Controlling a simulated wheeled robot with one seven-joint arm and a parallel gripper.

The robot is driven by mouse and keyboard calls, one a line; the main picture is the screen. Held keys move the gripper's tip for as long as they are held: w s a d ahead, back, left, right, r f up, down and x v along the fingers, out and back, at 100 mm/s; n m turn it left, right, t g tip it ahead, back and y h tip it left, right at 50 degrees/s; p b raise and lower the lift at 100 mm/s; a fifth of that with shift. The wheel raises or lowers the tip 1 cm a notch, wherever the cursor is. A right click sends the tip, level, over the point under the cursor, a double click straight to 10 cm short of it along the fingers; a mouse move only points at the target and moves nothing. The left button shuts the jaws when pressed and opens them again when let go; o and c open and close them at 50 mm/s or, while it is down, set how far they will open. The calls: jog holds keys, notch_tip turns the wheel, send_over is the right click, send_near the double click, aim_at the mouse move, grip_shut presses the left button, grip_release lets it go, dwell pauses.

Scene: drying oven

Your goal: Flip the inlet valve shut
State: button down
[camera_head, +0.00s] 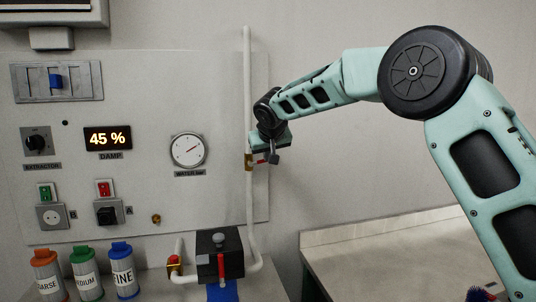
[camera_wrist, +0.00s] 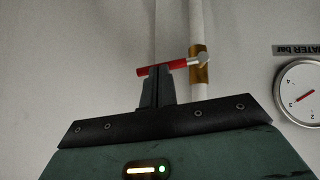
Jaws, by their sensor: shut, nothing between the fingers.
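A brass valve (camera_head: 249,161) sits on the white vertical pipe (camera_head: 247,90), right of the water gauge. In the wrist view the valve (camera_wrist: 200,66) has a red lever (camera_wrist: 175,66) sticking out to the left, roughly crosswise to the pipe and slightly tilted. My gripper (camera_head: 272,158) is beside the valve in the head view, partly hiding the lever. In the wrist view my gripper (camera_wrist: 158,72) is shut and empty, with its fingertips at the lever's underside. I cannot tell whether they touch it.
The water gauge (camera_head: 188,150) is on the wall panel left of the pipe. Below stand a black box with a red lever (camera_head: 221,265), a small red-handled brass fitting (camera_head: 174,263) and several labelled canisters (camera_head: 84,272).

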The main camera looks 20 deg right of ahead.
jog(key=shift+w+d+f+y+b, duration=0.1)
jog(key=shift+d+f+y+b, duration=0.25)
jog(key=shift+f+b, duration=0.35)
jog(key=shift+d+f, duration=0.1)
jog(key=shift+f, duration=0.05)
